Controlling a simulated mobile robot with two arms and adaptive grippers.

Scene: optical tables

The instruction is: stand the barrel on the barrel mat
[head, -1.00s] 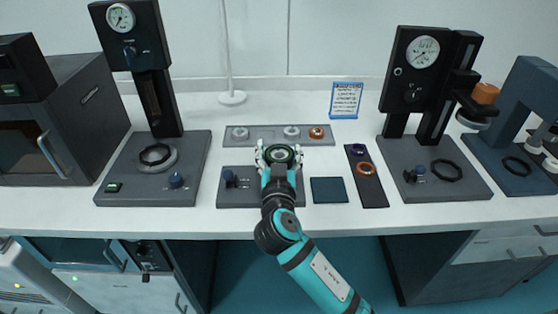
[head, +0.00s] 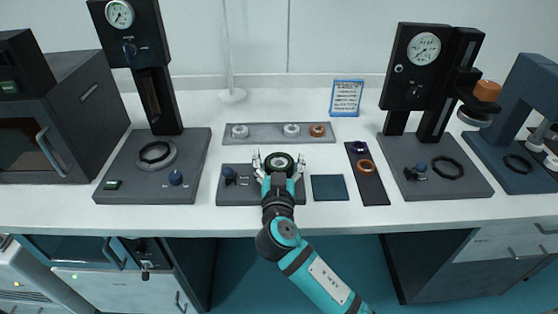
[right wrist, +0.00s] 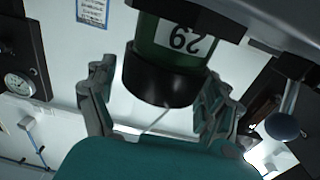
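The barrel (right wrist: 182,40) is green with a pale number label and a black end in the right wrist view. In the head view its dark round top (head: 279,162) shows above the grey fixture plate (head: 228,197). My right gripper (head: 278,162) has its fingers on either side of the barrel. In the right wrist view the fingers (right wrist: 155,100) stand apart, with visible gaps beside the black end, so it looks open. The barrel's lower end is hidden. The barrel mat, a dark teal square (head: 330,188), lies bare just right of the fixture. My left gripper is not in view.
A dark strip (head: 375,192) with two rings lies right of the mat. A grey tray (head: 265,136) with rings lies behind. Gauge presses stand left (head: 152,85) and right (head: 412,75). The table's front edge is close.

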